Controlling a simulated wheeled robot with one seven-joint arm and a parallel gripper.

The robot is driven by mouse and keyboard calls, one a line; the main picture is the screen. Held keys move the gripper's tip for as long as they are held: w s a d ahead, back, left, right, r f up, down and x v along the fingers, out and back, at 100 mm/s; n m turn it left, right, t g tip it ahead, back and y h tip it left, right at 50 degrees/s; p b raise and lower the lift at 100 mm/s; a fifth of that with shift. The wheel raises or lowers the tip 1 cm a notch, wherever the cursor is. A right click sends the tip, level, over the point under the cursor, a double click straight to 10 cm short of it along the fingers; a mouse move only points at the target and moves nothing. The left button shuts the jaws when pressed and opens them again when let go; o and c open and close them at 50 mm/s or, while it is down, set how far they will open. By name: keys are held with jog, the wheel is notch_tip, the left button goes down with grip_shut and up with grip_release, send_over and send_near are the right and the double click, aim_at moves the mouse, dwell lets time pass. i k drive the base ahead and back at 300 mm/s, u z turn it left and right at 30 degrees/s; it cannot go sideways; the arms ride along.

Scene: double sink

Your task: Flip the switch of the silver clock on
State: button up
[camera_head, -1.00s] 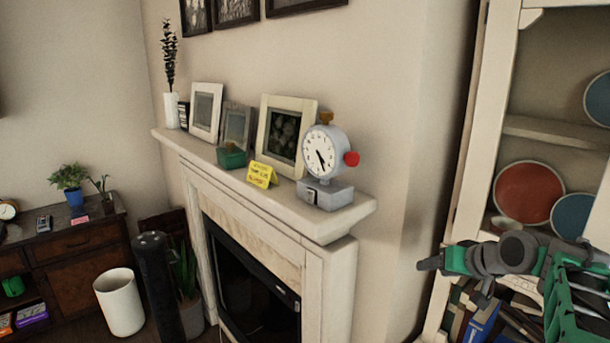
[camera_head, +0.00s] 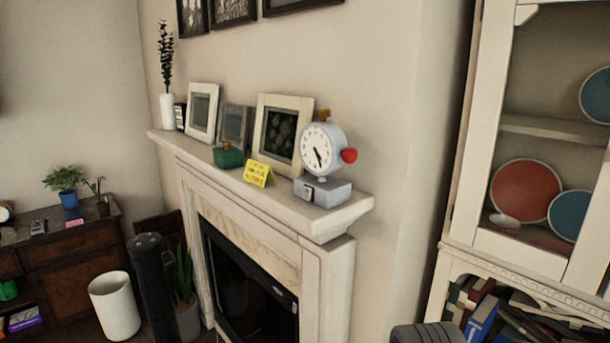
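The silver clock (camera_head: 322,193) stands upright near the right end of the white mantel shelf (camera_head: 335,222). It has a round white dial (camera_head: 316,149), a red knob (camera_head: 349,155) on its right side and a brass-coloured piece on top. A small dark switch (camera_head: 308,193) with a light surround sits on the front of its box-shaped base. The switch's position is too small to tell. My gripper is out of view. A dark rounded part at the bottom edge, right of the fireplace, may be part of my arm.
A yellow card (camera_head: 259,173), a green box (camera_head: 228,157) and picture frames (camera_head: 282,133) stand on the mantel left of the clock. A white cabinet (camera_head: 455,215) with plates and books stands at right. A white bin (camera_head: 115,305) and a dark cylinder (camera_head: 153,290) stand on the floor at left.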

aim_at(308, 191)
jog(key=u, duration=2.6)
jog(key=i, duration=1.05)
jog(key=z, duration=1)
